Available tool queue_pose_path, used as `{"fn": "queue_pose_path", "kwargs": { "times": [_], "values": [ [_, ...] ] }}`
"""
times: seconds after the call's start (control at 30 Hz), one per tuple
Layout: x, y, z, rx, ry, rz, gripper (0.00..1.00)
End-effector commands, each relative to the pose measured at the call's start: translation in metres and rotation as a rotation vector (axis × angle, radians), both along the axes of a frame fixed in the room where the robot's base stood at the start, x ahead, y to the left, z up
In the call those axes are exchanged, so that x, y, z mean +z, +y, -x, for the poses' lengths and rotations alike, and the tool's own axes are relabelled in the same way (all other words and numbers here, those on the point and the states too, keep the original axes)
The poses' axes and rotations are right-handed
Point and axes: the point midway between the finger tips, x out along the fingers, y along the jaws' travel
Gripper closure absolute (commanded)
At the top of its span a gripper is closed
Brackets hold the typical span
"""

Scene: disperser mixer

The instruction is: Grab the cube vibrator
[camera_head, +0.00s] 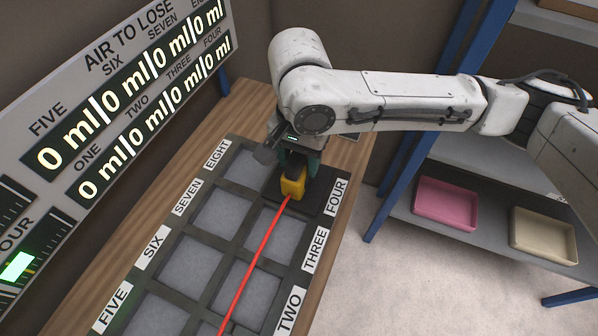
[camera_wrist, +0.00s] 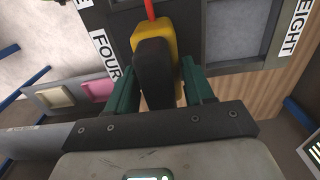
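The cube vibrator is a yellow block with a black upper part and a red cable. In the head view the vibrator (camera_head: 292,186) stands near the tray cells beside the label FOUR. My gripper (camera_head: 299,160) is directly above and around its top. In the wrist view the vibrator (camera_wrist: 156,72) sits between the two green fingers of my gripper (camera_wrist: 160,75). The fingers are spread wide, one on each side of it. I cannot see clear contact at either fingertip. My gripper hides part of the vibrator in the head view.
The dark tray (camera_head: 205,260) has numbered cells on a wooden table (camera_head: 252,103). A measuring panel (camera_head: 115,85) stands at the left. A blue-post shelf at the right holds a pink bin (camera_head: 446,203) and a beige bin (camera_head: 543,236). The red cable crosses the tray.

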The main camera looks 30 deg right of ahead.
Motion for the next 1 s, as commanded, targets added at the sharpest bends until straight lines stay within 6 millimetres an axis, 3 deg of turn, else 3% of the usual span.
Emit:
{"fn": "queue_pose_path", "kwargs": {
  "times": [0.07,0.53,1.0],
  "values": [
    [0.0001,0.0001,0.0001,0.0,0.0,0.0,0.56],
    [0.0003,0.0001,0.0,0.0,0.0,0.0,1.0],
    [0.0017,0.0,-0.0007,0.0,-0.004,0.0,1.0]
  ]
}}
